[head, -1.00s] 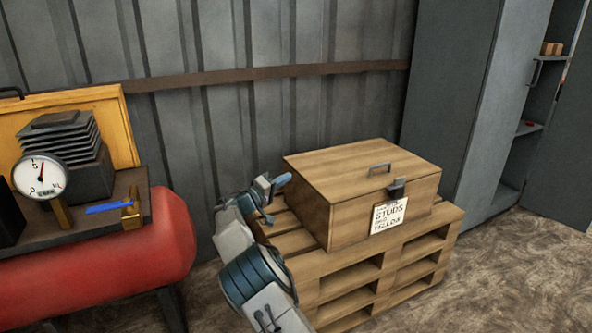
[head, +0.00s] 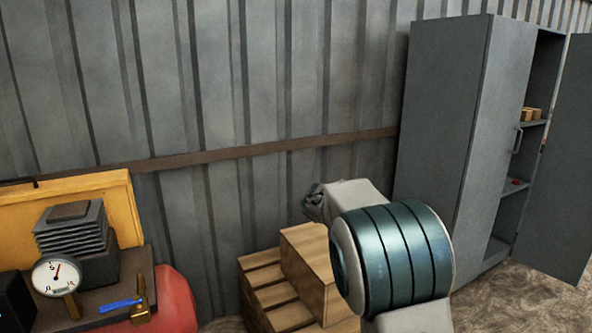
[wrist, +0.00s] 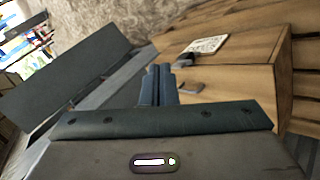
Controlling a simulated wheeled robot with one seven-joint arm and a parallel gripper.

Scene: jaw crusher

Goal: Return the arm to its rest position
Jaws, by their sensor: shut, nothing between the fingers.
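My gripper shows in the wrist view (wrist: 161,86), with its two blue fingers together and nothing between them. I see no contact between the fingers and the crate.
A pallet (head: 262,285) is under the crate. A grey cabinet (head: 440,130) stands at the right with its door (head: 562,170) open. A red tank (head: 178,300) with a gauge (head: 57,275) and compressor parts is at the lower left. A corrugated wall (head: 270,90) closes the back.

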